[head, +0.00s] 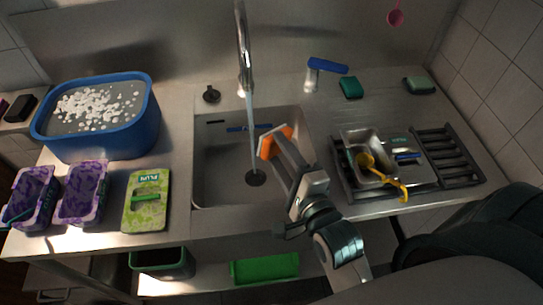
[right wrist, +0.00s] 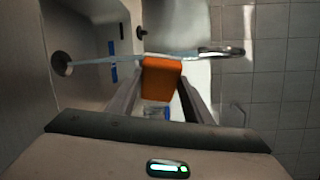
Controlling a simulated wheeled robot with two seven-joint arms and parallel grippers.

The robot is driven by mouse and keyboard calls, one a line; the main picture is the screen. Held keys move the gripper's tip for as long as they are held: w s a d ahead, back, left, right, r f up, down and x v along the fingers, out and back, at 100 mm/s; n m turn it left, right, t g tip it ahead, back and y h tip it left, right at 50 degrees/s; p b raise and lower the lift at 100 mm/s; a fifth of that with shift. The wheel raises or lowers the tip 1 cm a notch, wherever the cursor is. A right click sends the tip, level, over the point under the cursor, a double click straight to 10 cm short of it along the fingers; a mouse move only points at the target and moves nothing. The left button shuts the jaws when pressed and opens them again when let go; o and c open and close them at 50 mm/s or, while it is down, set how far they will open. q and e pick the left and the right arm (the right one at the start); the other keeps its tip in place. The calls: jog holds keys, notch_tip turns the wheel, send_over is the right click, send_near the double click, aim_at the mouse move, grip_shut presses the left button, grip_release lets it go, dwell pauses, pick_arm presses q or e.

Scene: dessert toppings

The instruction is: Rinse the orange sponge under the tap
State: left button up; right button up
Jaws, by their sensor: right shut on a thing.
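The orange sponge (head: 275,141) is held over the right part of the sink (head: 215,185). My right gripper (head: 279,146) is shut on it, and the right wrist view shows the sponge (right wrist: 161,79) between the two fingers. The tap (head: 243,50) stands at the back of the sink, and a stream of water (head: 252,130) runs from it down to the drain (head: 255,179). In the head view the sponge is at the stream's right side. In the right wrist view the stream (right wrist: 120,61) passes across the sponge's far edge; I cannot tell whether they touch. My left gripper is not in view.
A blue tub (head: 150,125) of foamy water stands left of the sink. Purple containers (head: 82,190) and a green packet (head: 147,198) lie in front of it. Right of the sink, a metal container (head: 352,140) and yellow utensil (head: 385,172) rest on a dark rack (head: 455,150).

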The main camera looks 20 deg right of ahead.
jog(key=shift+w+a+r, duration=0.1)
jog(key=shift+a+r, duration=0.15)
jog(key=s+a+r+n+g+y+p, duration=0.3)
jog(key=a+r+n+g+y+p, duration=0.3)
jog(key=a+n+y+p, duration=0.5)
jog(key=s+d+f+m+y+p, duration=0.1)
jog(key=d+p, duration=0.3)
jog(key=d, duration=0.3)
jog(key=shift+s+d+f+y+p, duration=0.2)
jog(key=shift+d+f+y+p, duration=0.1)
jog(key=shift+f, duration=0.05)
jog(key=shift+w, duration=0.2)
